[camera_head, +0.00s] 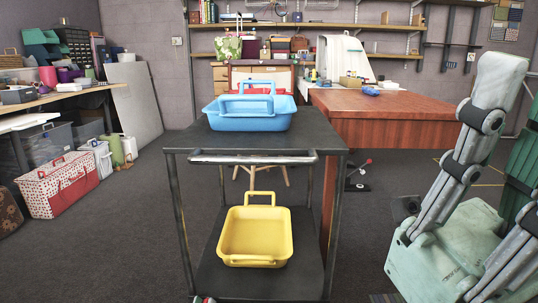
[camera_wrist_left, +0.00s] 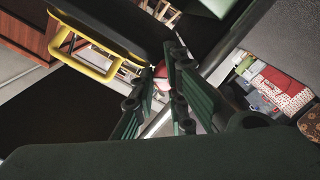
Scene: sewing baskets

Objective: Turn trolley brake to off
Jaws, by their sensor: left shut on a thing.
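The dark trolley (camera_head: 178,165) stands in the middle of the head view, with a metal push bar (camera_head: 252,158) on its near side. A small red part (camera_head: 204,299) shows at its near left foot, cut off by the bottom edge. In the left wrist view, the green fingers of my left gripper (camera_wrist_left: 160,75) are closed around a small red part, mostly hidden between them, low by the trolley. I cannot tell the brake's setting. My right gripper is in neither view.
A blue basket (camera_head: 250,120) stands on the trolley's top and a yellow basket (camera_head: 254,262) on its lower shelf. A wooden desk (camera_head: 400,110) is close behind to the right. A dotted red box (camera_head: 58,185) stands at left. The carpet left of the trolley is clear.

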